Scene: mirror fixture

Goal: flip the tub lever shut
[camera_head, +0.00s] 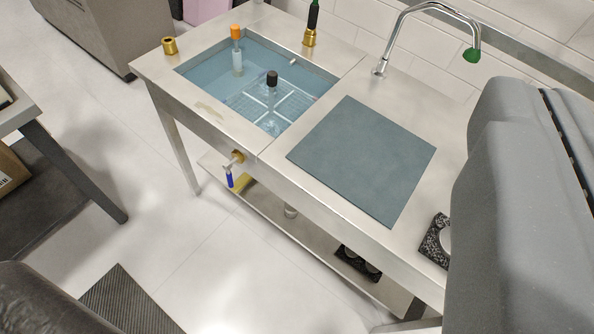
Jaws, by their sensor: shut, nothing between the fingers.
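The tub (215,60) is a steel basin of bluish water, sunk into the left part of a steel bench. A brass valve (238,156) sticks out of the bench's front face below the tub. Its blue lever (229,179) hangs down from the valve, pointing roughly toward the floor. The lever is small here, so its exact angle is hard to tell. My gripper's fingers are not in view. A large grey part of my own body covers the right side of the picture, well apart from the lever.
In the tub stand an orange-capped bottle (236,50) and a black-capped one (271,90). A grey mat (362,160) lies on the bench top beneath a curved faucet (437,8). A lower shelf (290,235) runs under the bench. Clear floor (160,190) lies in front-left.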

